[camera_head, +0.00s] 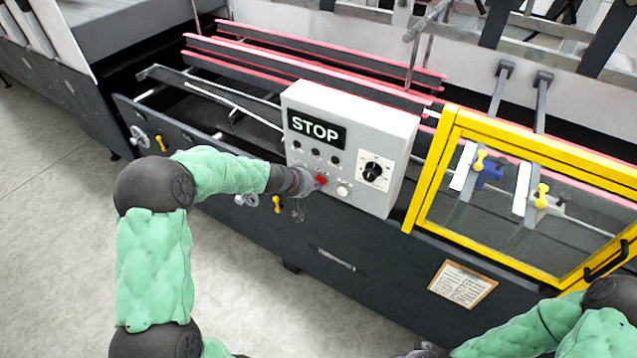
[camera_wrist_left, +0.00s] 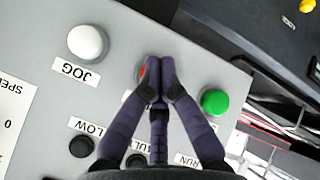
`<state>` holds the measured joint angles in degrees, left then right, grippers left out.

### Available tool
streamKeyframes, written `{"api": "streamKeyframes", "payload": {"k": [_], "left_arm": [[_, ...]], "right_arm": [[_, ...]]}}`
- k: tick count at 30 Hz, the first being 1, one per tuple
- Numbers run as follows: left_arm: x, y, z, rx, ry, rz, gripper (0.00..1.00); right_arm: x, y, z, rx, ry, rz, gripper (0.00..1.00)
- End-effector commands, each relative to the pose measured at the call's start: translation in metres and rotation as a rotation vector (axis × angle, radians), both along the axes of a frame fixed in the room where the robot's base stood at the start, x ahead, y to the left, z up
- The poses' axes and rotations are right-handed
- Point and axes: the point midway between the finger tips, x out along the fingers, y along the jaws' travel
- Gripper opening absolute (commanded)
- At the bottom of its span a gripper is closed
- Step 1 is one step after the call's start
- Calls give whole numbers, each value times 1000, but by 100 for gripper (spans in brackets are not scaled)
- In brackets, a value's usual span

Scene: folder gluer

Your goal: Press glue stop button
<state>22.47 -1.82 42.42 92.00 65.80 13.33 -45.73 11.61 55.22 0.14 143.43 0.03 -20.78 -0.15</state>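The grey control box (camera_head: 398,135) stands on the machine's side, with a display reading STOP (camera_head: 317,130). A red button (camera_head: 321,181) sits low on its face; in the left wrist view only a sliver of it (camera_wrist_left: 142,72) shows beside the fingertips. My left gripper (camera_wrist_left: 157,68) has its dark fingers together, with the tips over the red button and hiding most of it. I cannot tell whether the tips touch or press it. In the head view the left gripper (camera_head: 305,182) is at the red button. My right gripper is not clearly visible; its arm shows at lower right.
A green button (camera_wrist_left: 214,102) and a white JOG button (camera_wrist_left: 88,42) flank the red one. A black rotary knob (camera_head: 373,171) is on the box. A yellow-framed guard (camera_head: 432,168) stands to the right. Open floor (camera_head: 60,220) lies at left.

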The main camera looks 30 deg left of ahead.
Motion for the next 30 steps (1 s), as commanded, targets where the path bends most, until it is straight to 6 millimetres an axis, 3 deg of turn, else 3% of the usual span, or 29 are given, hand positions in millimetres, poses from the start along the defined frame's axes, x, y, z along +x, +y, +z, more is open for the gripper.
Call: {"api": "streamKeyframes", "payload": {"k": [30], "left_arm": [[-18, 1, 0, 0, 0, 0, 0]], "right_arm": [[0, 0, -11, 0, 0, 0, 40]]}}
